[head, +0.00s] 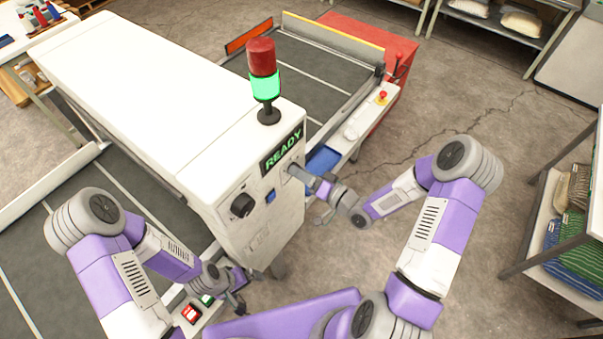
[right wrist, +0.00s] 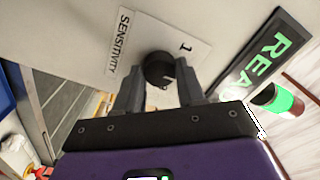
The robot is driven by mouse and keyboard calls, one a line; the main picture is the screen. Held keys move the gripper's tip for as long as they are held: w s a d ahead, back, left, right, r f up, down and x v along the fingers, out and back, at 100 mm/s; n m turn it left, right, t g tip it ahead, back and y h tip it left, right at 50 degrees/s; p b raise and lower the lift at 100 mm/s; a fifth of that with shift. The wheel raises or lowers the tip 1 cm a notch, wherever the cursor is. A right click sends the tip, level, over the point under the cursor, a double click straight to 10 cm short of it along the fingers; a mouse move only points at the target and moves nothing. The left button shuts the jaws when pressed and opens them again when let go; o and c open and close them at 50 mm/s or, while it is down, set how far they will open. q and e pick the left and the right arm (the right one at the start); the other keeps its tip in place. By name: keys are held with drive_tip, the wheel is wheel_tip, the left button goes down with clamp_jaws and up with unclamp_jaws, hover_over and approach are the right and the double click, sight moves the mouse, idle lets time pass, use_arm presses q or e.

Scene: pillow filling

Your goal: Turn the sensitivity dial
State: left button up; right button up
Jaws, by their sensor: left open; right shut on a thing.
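The sensitivity dial (right wrist: 158,70) is a small black knob on the machine's pale panel, beside a "SENSITIVITY" label (right wrist: 123,42) and a plate marked "1". My right gripper (right wrist: 160,82) is shut on the dial, one finger on each side. In the head view my right gripper (head: 294,172) is against the panel below the green "READY" display (head: 282,151) and hides the dial. My left gripper (head: 238,294) is open and empty, low in front of the machine near the red and green buttons (head: 191,313).
A larger black knob (head: 242,205) and a blue switch (head: 270,196) are on the same panel. A signal tower (head: 264,85) with red top and lit green band stands on the white machine (head: 160,80). Shelves with folded cloth (head: 570,230) are at the right; the floor between is clear.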

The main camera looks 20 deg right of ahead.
drive_tip(key=shift+m, duration=0.5)
drive_tip(key=o, duration=1)
drive_tip(key=shift+o, duration=0.2)
drive_tip(key=v, duration=0.7)
drive_tip(key=shift+s+d+b, duration=0.2)
drive_tip(key=shift+s+b, duration=0.05)
drive_tip(key=shift+b, duration=0.15)
